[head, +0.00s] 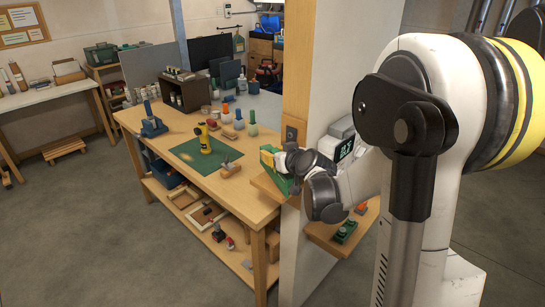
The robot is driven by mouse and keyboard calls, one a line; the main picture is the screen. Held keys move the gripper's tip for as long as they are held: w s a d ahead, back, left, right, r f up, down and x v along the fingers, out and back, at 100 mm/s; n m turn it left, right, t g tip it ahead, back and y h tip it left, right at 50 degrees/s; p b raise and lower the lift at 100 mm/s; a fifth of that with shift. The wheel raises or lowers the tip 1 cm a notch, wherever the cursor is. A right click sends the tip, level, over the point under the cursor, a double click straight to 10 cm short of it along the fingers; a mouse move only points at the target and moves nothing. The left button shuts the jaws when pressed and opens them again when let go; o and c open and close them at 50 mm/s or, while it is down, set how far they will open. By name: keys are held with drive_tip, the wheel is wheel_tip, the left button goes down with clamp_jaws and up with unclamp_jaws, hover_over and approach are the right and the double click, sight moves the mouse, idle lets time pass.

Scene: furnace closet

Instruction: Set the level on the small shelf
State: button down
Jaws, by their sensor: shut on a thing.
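My gripper (276,163) reaches out from the right, in front of the end of the white partition wall. It is shut on a green and yellow object (268,155), which looks like the level; the fingers hide part of it. I cannot tell whether the object touches this shelf. A second wooden shelf (325,238) sits lower on the wall and bears a green item (345,231) and an orange-topped item (361,208).
A wooden workbench (240,190) with a green mat (190,152), a yellow tool (204,140) and several bottles stands left of the wall. Its lower shelf holds frames and tools. The white wall (345,60) borders my arm. Grey floor is clear at the lower left.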

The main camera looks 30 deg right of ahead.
drive_tip(key=shift+f+b, duration=0.55)
drive_tip(key=c, duration=1.3)
unclamp_jaws()
drive_tip(key=shift+c, duration=0.2)
